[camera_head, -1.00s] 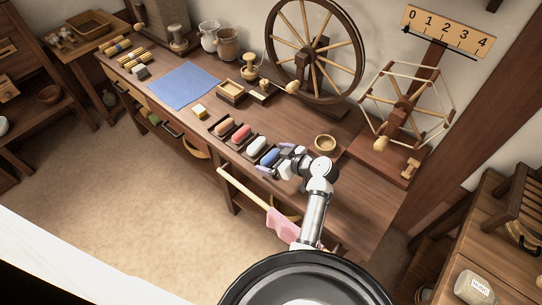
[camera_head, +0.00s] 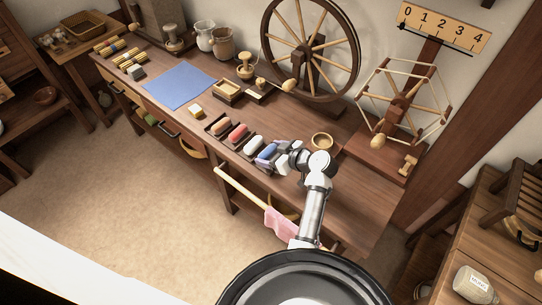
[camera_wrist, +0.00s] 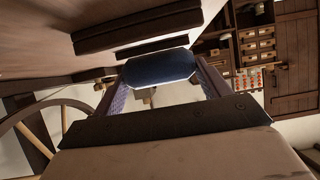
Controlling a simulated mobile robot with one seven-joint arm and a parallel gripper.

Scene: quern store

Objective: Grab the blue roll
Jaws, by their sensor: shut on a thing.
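The blue roll (camera_head: 266,151) is at the right end of a row of rolls on the workbench (camera_head: 345,199). My gripper (camera_head: 272,154) is shut on it, reaching in from the right. In the wrist view the blue roll (camera_wrist: 158,70) lies between the two fingers, with a finger along each side. Whether the roll is raised off its dark tray is hard to tell.
A small wooden bowl (camera_head: 322,141) stands behind my gripper. A spinning wheel (camera_head: 309,55) and a yarn winder (camera_head: 403,102) stand farther back.

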